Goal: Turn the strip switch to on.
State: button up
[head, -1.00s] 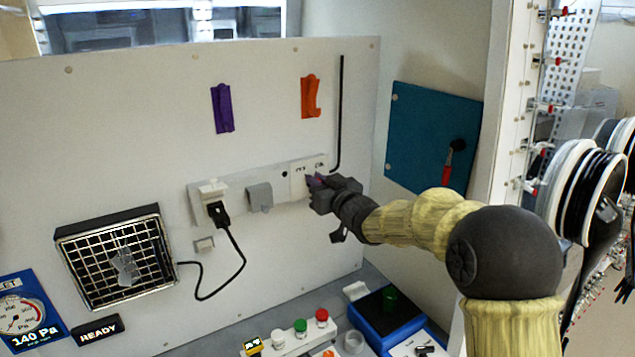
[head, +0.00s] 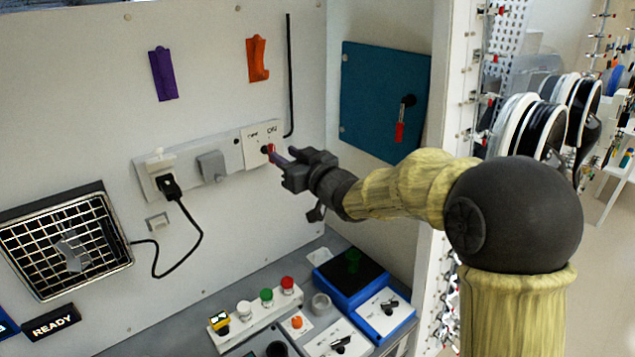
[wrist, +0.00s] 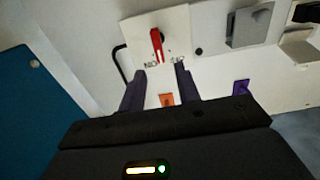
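The white strip (head: 226,177) runs along the pale wall panel, with its switch plate at the right end. The red switch lever (head: 268,149) sits on this plate below two small labels, and also shows in the wrist view (wrist: 157,43). In the wrist view it stands nearly upright, its end between the two labels; I cannot tell which label it points at. My gripper (head: 277,155) is close in front of the plate, at the lower right of the lever. In the wrist view its fingers (wrist: 161,78) are apart and empty, with the lever just beyond their tips.
A black plug (head: 169,186) with a cable and a grey socket cover (head: 211,166) sit left on the strip. A black rod (head: 288,75) rises just above the plate. A teal panel (head: 380,100) is to the right. Buttons and a blue device (head: 353,275) stand below.

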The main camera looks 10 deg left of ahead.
jog(key=b+v, duration=0.2)
jog(key=v, duration=0.8)
jog(key=shift+s+d, duration=0.2)
jog(key=shift+d, duration=0.1)
jog(key=s+d+f+m+g+h, duration=0.1)
jog(key=d+f+m+h, duration=0.5)
jog(key=d+f+h, duration=0.75)
jog(key=s+d+f+m+g, duration=0.2)
jog(key=s+d+f+g, duration=0.2)
jog(key=s, duration=0.5)
jog(key=s+d+f+m+g, duration=0.1)
jog(key=s+d+f+g, duration=0.3)
jog(key=s+d+f, duration=0.4)
jog(key=shift+s+d+f+m, duration=0.25)
jog(key=shift+s+m, duration=0.1)
jog(key=shift+m, duration=0.05)
